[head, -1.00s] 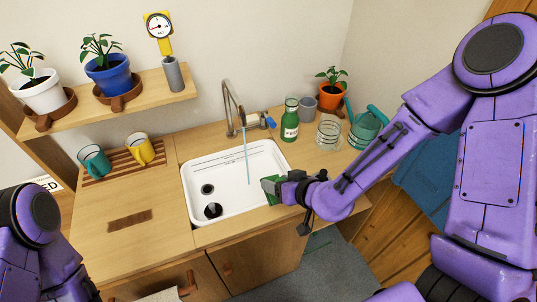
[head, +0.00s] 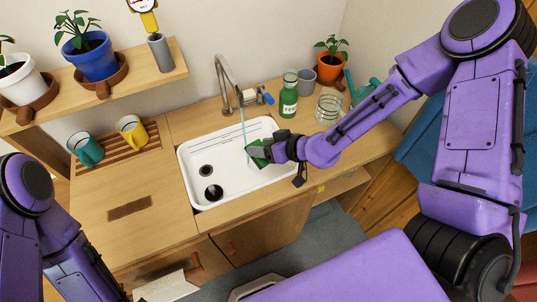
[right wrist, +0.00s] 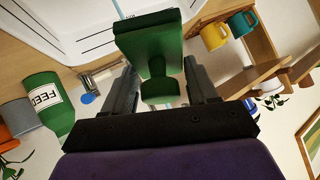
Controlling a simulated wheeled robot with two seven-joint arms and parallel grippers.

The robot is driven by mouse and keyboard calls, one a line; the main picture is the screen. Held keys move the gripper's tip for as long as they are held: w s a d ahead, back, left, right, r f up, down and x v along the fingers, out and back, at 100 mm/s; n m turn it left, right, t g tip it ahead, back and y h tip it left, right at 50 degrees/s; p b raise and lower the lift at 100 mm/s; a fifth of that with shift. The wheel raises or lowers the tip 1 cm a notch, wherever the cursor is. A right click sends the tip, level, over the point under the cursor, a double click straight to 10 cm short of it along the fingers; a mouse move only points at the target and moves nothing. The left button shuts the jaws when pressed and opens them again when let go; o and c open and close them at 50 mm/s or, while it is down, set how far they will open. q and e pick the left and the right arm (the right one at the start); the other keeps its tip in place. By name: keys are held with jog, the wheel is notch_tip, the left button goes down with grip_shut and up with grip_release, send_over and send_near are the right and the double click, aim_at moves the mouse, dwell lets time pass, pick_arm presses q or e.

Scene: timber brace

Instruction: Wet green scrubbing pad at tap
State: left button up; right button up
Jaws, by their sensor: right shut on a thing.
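The green scrubbing pad (head: 258,150) is in my right gripper (head: 262,151), over the right part of the white sink (head: 187,165). In the right wrist view the pad (right wrist: 150,42) shows as a green block with a knob-like grip between the two fingers (right wrist: 160,90). The tap (head: 226,80) stands behind the sink, and a thin stream of water (head: 243,125) falls from it. The pad is close beside the stream; I cannot tell whether water touches it. My left arm is at the lower left; its gripper is not visible.
A green bottle (head: 288,95), a grey cup (head: 306,75), a glass jar (head: 328,108) and a potted plant (head: 331,62) stand right of the tap. Teal (head: 86,149) and yellow (head: 132,131) mugs sit on a slatted rack at left. The counter's left front is mostly clear.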

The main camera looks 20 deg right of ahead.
jog(key=w+f+b, duration=0.1)
jog(key=w+b, duration=0.1)
jog(key=w, duration=0.5)
jog(key=shift+a+f, duration=0.15)
jog(key=shift+f, duration=0.05)
dwell(0.3)
jog(key=shift+s+r+p, duration=0.1)
jog(key=shift+s+p, duration=0.25)
jog(key=shift+s, duration=1.15)
jog(key=shift+s+d+p, duration=0.2)
jog(key=shift+s+p, duration=0.2)
jog(key=shift+s, duration=2)
jog(key=s+r+p, duration=0.4)
jog(key=s, duration=0.1)
